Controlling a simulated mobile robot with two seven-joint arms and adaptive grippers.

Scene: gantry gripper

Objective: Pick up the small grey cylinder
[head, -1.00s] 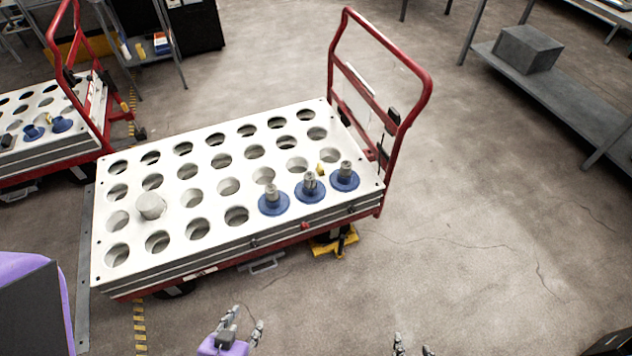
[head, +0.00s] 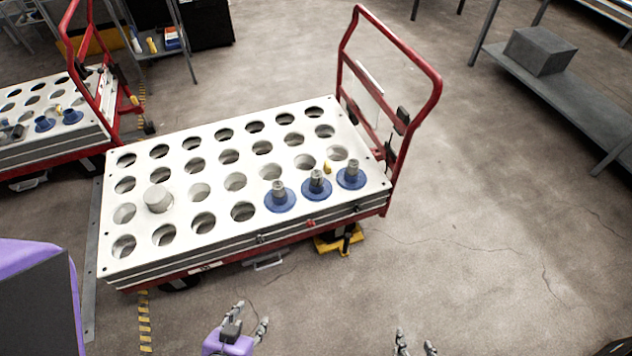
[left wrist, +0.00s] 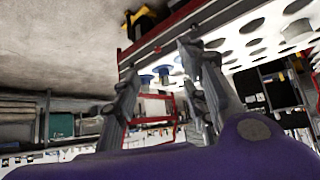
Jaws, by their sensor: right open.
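A small pale grey cylinder (head: 158,198) stands up out of a hole near the left end of the white perforated cart top (head: 146,225). It also seems to show in the left wrist view (left wrist: 297,29). My left gripper (head: 251,318) is at the bottom of the head view, in front of the cart and apart from the cylinder. Its fingers are spread and empty, as the left wrist view (left wrist: 160,65) also shows. My right gripper (head: 415,343) is at the bottom edge, to the right, open and empty; most of it is cut off.
Three blue discs with grey posts (head: 317,188) sit along the cart's front right edge, by a small yellow piece (head: 327,167). A red handle (head: 436,85) rises at the cart's right end. Another cart (head: 60,140) stands left. Floor (head: 490,250) is open to the right.

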